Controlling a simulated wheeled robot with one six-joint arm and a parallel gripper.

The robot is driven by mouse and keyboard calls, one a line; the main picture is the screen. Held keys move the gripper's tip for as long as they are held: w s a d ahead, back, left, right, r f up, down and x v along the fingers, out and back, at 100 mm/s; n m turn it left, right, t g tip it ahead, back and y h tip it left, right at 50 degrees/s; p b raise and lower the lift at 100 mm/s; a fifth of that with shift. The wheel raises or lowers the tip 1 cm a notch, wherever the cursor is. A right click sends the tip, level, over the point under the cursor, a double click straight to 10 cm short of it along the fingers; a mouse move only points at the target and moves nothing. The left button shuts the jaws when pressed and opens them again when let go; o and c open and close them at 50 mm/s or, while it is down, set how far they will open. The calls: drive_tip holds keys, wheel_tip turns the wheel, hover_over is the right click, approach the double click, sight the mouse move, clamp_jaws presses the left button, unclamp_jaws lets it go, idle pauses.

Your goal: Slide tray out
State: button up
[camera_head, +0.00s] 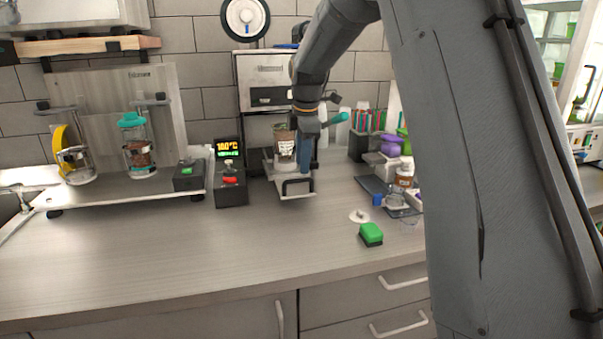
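The cup sealer (265,72) is a grey boxy machine against the back wall. Its tray (297,194) shows at the front of the machine, sticking out over the counter, with a dark handle (285,187) at its front edge. My gripper (304,160) points down beside the cup's right side, above the tray. Its fingers are small and partly hidden, so I cannot tell whether they are open or touching the cup or tray.
A control box with a lit display (229,148) stands left of the tray. Bottles and containers (403,174) crowd the right side. The front left counter (150,255) is clear.

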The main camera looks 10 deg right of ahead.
drive_tip(key=r, duration=0.3)
drive_tip(key=shift+s+r+b, duration=0.15)
drive_tip(key=shift+s+b, duration=0.15)
drive_tip(key=shift+s, duration=0.05)
drive_tip(key=s+f+m, duration=0.5)
drive_tip(key=s+m, duration=0.1)
drive_tip(key=s, duration=0.5)
drive_tip(key=s+a+f+m, duration=0.1)
drive_tip(key=s+f+m, duration=0.5)
drive_tip(key=s, duration=0.5)
drive_tip(key=s+f+m+g, duration=0.1)
drive_tip(key=s+f+m, duration=0.5)
drive_tip(key=s, duration=0.5)
drive_tip(key=shift+a+f, duration=0.15)
drive_tip(key=shift+f, duration=0.05)
